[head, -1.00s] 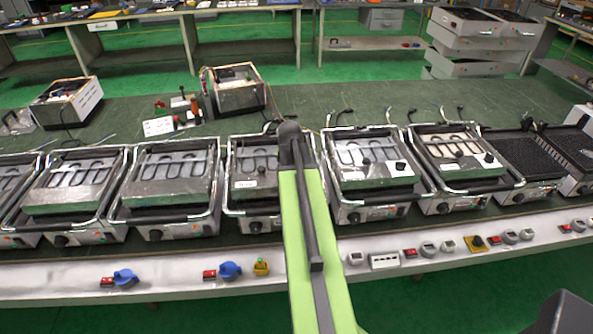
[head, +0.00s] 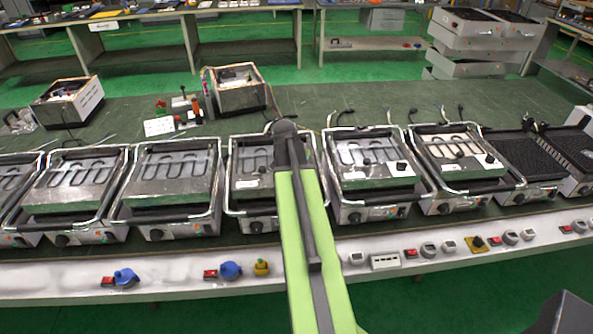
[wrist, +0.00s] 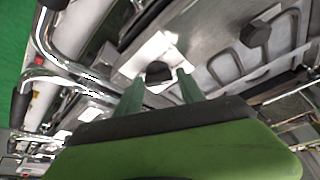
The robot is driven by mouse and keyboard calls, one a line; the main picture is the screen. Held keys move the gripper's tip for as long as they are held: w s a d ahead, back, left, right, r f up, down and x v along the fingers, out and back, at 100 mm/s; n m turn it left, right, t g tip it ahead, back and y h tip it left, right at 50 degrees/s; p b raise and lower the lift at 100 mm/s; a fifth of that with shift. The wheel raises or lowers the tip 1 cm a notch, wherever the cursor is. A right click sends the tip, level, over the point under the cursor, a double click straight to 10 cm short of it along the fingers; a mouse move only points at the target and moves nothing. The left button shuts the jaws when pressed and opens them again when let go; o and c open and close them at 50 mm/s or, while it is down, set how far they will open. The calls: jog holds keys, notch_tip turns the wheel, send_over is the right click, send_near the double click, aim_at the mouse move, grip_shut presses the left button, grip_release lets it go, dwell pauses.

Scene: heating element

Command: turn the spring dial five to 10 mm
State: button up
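In the wrist view, a black dial (wrist: 158,72) sits on a white plate on a grill's metal top. My gripper (wrist: 161,87) has its two green fingers spread, one on each side of the near part of the dial. I cannot tell whether they touch it. A second black knob (wrist: 254,33) is farther right on the same top, near the heating element loops. No dial number or mm scale is readable.
A row of grills with chrome handles fills the bench, including one just right of my arm (head: 365,165). Dials and switches line the bench's front edge, such as a blue dial (head: 230,270). In the wrist view a chrome handle tube (wrist: 60,80) runs close left of my fingers.

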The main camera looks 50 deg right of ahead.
jog(key=shift+o, duration=1.1)
jog(key=shift+r, duration=0.1)
jog(key=p+v, duration=1.6)
jog(key=v, duration=0.1)
jog(key=shift+r, duration=0.1)
